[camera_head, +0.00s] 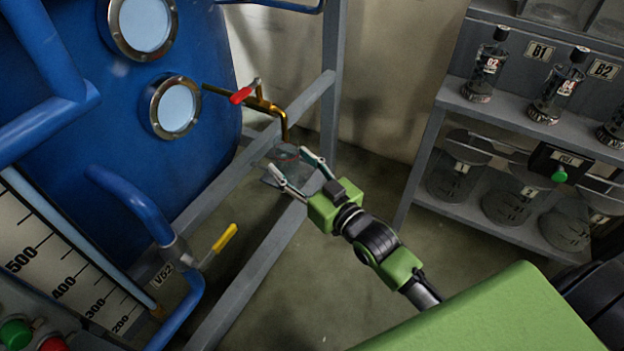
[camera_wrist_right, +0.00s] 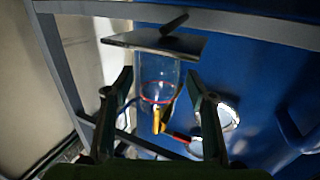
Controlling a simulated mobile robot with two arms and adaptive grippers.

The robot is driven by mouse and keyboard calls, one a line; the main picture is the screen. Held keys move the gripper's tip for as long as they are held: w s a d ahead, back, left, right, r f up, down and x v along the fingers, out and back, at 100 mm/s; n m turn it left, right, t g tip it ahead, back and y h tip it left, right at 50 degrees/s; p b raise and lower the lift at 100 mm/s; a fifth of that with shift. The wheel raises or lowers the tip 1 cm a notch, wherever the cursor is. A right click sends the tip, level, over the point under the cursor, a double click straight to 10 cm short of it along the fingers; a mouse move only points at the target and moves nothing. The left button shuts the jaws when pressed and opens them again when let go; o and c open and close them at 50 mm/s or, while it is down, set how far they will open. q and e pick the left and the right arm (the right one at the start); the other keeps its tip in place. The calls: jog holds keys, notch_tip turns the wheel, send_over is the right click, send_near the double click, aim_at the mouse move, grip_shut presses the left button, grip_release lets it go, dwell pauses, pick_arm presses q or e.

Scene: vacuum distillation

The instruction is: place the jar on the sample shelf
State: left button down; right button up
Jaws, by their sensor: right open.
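The clear glass jar with a red ring mark (camera_head: 286,152) stands on a small grey plate (camera_head: 271,181) below the brass tap (camera_head: 284,126). My right gripper (camera_head: 290,161) is open, its two fingers on either side of the jar. In the right wrist view, the jar (camera_wrist_right: 156,88) shows between the spread fingers (camera_wrist_right: 159,76), with gaps on both sides; the picture appears upside down, with the plate (camera_wrist_right: 153,44) above it. The sample shelf (camera_head: 452,92) at the right holds stoppered bottles near labels B1 and B2. My left gripper is not in view.
A blue tank (camera_head: 110,110) with round windows fills the left. A red-handled valve (camera_head: 245,93) sits just above the jar. Grey frame bars (camera_head: 260,265) run beside the jar. Large round glass vessels (camera_head: 458,176) stand on the lower shelf. Open floor lies between frame and shelf.

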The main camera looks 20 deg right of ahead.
aim_at(294, 166)
jog(key=v, duration=0.4)
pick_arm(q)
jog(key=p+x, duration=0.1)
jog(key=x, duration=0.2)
pick_arm(e)
jog(key=s+f+g+h, duration=0.2)
jog(key=s+f+g, duration=0.5)
jog(key=s, duration=0.5)
jog(key=s+d+f+m+g+h, duration=0.1)
jog(key=s+f+g+h, duration=0.1)
jog(key=s+f+g, duration=0.5)
jog(key=s+f, duration=0.5)
jog(key=shift+s+d, duration=0.2)
jog(key=shift+d, duration=0.05)
